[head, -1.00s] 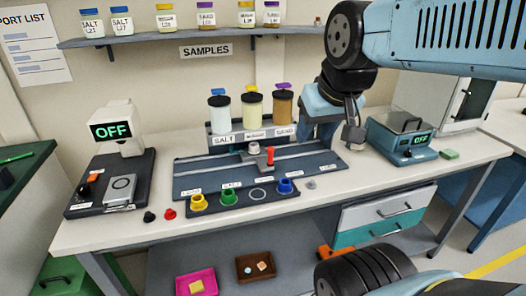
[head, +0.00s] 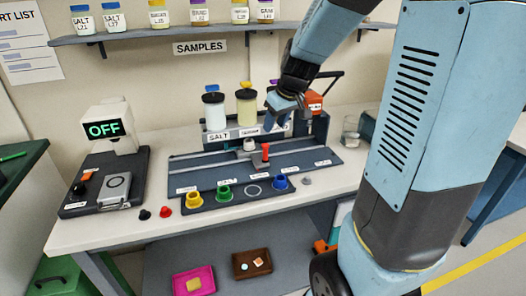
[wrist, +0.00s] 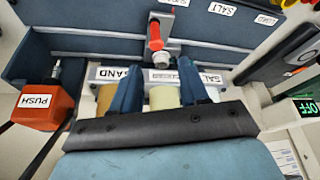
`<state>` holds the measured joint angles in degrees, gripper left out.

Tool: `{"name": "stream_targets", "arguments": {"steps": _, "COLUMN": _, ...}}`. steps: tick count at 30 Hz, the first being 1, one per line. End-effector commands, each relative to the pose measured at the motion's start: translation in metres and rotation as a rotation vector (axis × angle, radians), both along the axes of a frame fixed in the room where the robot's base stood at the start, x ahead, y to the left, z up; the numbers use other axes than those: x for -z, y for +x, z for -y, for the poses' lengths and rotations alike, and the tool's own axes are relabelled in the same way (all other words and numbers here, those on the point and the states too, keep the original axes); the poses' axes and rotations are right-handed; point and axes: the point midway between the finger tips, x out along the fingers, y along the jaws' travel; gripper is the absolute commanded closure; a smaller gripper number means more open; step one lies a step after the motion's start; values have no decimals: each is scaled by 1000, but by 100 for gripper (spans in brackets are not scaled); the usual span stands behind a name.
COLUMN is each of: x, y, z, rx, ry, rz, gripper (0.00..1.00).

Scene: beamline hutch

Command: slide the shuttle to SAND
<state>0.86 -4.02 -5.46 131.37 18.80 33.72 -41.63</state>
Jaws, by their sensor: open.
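The shuttle (head: 261,161) is a grey block with an upright red handle (head: 265,151) and a small white cup (head: 249,144) behind it, on the rail of the dark board. It stands about in front of the middle, yellow-filled jar (head: 246,107); its handle also shows in the wrist view (wrist: 155,38). The SAND label (wrist: 130,75) shows in the wrist view; the brown-filled jar is mostly hidden by my arm in the head view. My gripper (head: 273,124) is open and empty above the rear of the board, behind the shuttle and apart from it. Its fingers (wrist: 158,72) spread either side of the handle's line.
The SALT jar (head: 214,111) stands left of the yellow one. An orange PUSH box (wrist: 38,105) is close beside my gripper. Coloured cups, such as a green one (head: 224,193), stand along the board's front. A scale reading OFF (head: 103,129) is at left.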

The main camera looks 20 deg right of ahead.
Motion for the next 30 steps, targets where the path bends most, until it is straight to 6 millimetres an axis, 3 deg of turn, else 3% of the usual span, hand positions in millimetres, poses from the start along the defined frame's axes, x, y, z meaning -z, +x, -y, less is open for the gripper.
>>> {"name": "stream_targets", "arguments": {"steps": 11, "x": 28, "y": 19, "z": 2, "rx": -20, "ry": -7, "rz": -8, "gripper": 56}}
{"name": "stream_targets", "arguments": {"steps": 30, "x": 116, "y": 52, "z": -11, "rx": -18, "ry": -8, "rz": -8, "gripper": 56}}
